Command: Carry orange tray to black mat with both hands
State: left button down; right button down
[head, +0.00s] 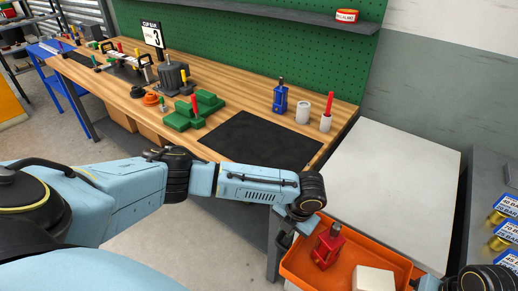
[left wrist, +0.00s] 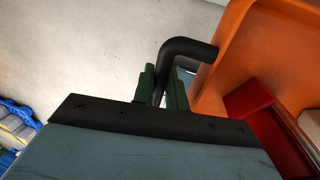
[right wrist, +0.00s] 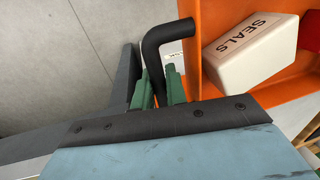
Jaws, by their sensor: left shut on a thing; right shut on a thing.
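The orange tray (head: 331,226) is in the lower right of the head view, in front of the white-topped table. It holds a red part (head: 327,247) and a pale box (head: 373,280) marked SEALS, seen in the right wrist view (right wrist: 250,50). My left gripper (left wrist: 166,88) is shut on the tray's black handle (left wrist: 185,48). My right gripper (right wrist: 160,85) is shut on the other black handle (right wrist: 163,42); in the head view only part of the right arm shows at the bottom right. The black mat (head: 262,141) lies bare on the wooden bench.
The wooden bench (head: 245,85) carries green blocks (head: 195,111) left of the mat and a blue tool (head: 280,98), a pale cup (head: 303,111) and a red-handled tool (head: 327,112) behind it. A white-topped table (head: 390,180) stands to its right, with a grey cabinet (head: 488,190) beyond.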

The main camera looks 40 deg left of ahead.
aim_at(260, 141)
jog(key=k, duration=0.5)
jog(key=u, duration=2.6)
jog(key=i, duration=1.55)
jog(key=z, duration=1.4)
